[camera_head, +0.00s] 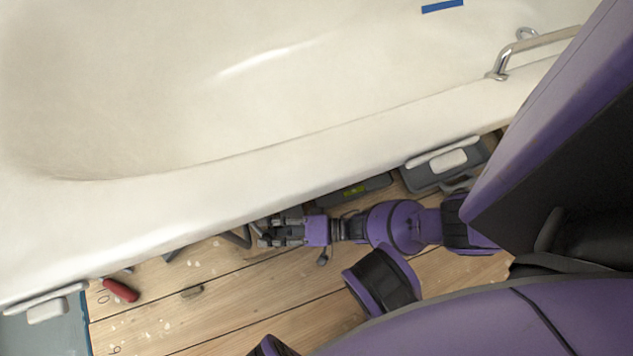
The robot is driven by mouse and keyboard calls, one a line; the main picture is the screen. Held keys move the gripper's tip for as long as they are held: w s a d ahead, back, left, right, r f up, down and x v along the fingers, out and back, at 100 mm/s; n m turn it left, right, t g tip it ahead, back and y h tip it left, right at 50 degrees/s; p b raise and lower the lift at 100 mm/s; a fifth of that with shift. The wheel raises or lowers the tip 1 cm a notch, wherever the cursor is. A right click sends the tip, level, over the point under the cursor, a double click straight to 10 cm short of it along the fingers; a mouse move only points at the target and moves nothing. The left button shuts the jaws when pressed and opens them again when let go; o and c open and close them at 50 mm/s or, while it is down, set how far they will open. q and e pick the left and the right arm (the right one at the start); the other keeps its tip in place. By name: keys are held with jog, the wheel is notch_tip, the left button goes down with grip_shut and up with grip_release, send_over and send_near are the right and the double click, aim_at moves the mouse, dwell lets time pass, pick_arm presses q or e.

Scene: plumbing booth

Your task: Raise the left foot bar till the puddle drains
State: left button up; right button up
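A large cream bathtub (200,190) fills the upper part of the head view. A white bar (45,298) lies along its lower edge at the far left, above a blue-grey piece. A similar white bar (443,155) on a grey piece shows at the right. I cannot make out a puddle; a pale streak in the tub may be only a reflection. My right gripper (263,232) is low over the floor below the tub's edge, pointing left. Its fingers look apart and empty, well right of the left white bar. My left gripper is out of view.
A dark level with a yellow-green vial (354,190) lies under the tub's edge behind my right wrist. A red-handled tool (121,290) and a small brown piece (192,292) lie on the wooden floor (230,310). A metal grab rail (540,42) is at upper right.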

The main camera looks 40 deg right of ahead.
aim_at(260, 232)
jog(key=shift+b+x, duration=0.45)
jog(key=shift+x, duration=1.2)
jog(key=shift+c, duration=0.4)
grip_shut()
jog(key=shift+r, duration=0.1)
